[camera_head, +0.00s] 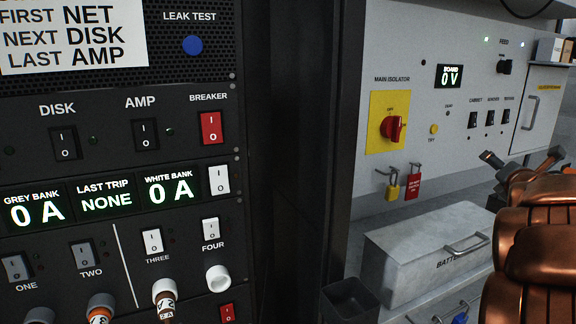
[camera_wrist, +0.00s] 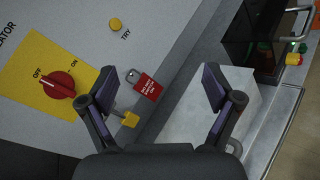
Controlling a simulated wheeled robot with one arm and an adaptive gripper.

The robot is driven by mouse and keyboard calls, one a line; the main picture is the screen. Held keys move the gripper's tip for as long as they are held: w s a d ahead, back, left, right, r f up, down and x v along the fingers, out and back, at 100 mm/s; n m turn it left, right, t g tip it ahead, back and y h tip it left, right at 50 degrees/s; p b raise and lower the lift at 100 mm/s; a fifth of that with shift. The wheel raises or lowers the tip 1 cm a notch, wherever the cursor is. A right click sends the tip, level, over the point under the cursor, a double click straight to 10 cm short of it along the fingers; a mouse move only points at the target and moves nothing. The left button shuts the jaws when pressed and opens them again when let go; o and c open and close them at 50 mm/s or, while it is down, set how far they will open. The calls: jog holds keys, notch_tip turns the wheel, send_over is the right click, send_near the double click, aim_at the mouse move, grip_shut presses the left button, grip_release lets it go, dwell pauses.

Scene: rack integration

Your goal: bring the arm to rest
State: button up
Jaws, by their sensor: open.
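My gripper (camera_wrist: 160,95) is open and empty in the wrist view, its two fingers spread apart. It faces the wall panel near the main isolator, a red knob on a yellow plate (camera_wrist: 35,105). A red tag on a lock (camera_wrist: 148,87) shows between the fingers, and a yellow padlock (camera_wrist: 130,119) shows beside the left finger. I cannot tell how far they are from the fingers. In the head view my copper-coloured arm (camera_head: 540,235) is at the right edge, with the gripper (camera_head: 522,160) partly showing above it at the right.
The black rack (camera_head: 190,100) with switches and plugged cables fills the left of the head view. A grey battery box (camera_head: 415,255) stands below the panel. The isolator knob (camera_head: 392,127), yellow padlock (camera_head: 392,192) and red tag (camera_head: 413,187) are on the back wall panel.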

jog(key=s+a+f+m+g+y+p, duration=0.1)
jog(key=s+a+f+m+g, duration=0.5)
jog(key=s+a, duration=0.6)
jog(key=s+a+f+m+g+y+p, duration=0.2)
jog(key=s+a+f+m+g, duration=0.3)
jog(key=s+a+m, duration=0.5)
jog(key=s+a+f+m+g+y+p, duration=0.2)
jog(key=s+a+f+m+g, duration=0.4)
jog(key=s+a, duration=0.9)
jog(key=s+f+m, duration=0.2)
jog(key=s+f, duration=0.1)
jog(key=s, duration=0.3)
jog(key=shift+f+g+y, duration=0.25)
jog(key=shift+g+y, duration=0.05)
jog(key=shift+y, duration=0.1)
jog(key=shift+c, duration=0.2)
dwell(1.5)
